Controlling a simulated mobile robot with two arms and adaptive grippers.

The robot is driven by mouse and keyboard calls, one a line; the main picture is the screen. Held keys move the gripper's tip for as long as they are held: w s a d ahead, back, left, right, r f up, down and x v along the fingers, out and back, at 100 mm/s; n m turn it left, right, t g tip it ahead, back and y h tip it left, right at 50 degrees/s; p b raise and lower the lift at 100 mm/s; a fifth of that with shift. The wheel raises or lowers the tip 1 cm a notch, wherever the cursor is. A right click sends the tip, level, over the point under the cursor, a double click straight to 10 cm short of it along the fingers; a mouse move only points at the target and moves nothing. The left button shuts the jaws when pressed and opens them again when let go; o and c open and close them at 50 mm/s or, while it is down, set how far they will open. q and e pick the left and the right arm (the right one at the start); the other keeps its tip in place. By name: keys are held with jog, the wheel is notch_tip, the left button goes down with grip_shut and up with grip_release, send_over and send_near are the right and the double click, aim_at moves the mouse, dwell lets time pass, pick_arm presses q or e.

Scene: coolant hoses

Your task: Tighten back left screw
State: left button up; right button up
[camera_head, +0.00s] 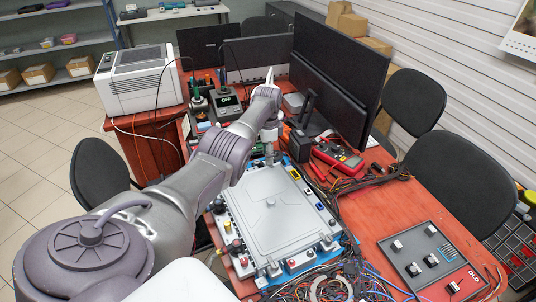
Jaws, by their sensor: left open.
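A grey metal housing (282,213) with a raised lid lies on the red workbench. Connectors and coloured caps line its edges. Its back left part is largely hidden behind my left arm, and I cannot make out the back left screw. My left gripper (269,137) points down just behind the housing's back edge. It is open, small in view, and I cannot tell whether it touches anything. My right gripper is not in view.
Cables lie bunched along the housing's front and right sides. A red multimeter (338,158) and a large monitor (338,73) stand behind it. A grey panel marked OLD (432,262) lies right. Red bench surface (375,212) between them is partly clear.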

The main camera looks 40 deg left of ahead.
pick_arm(q)
notch_tip(320, 180, up, 12)
dwell(0.4)
jog(key=shift+f, duration=0.1)
dwell(0.3)
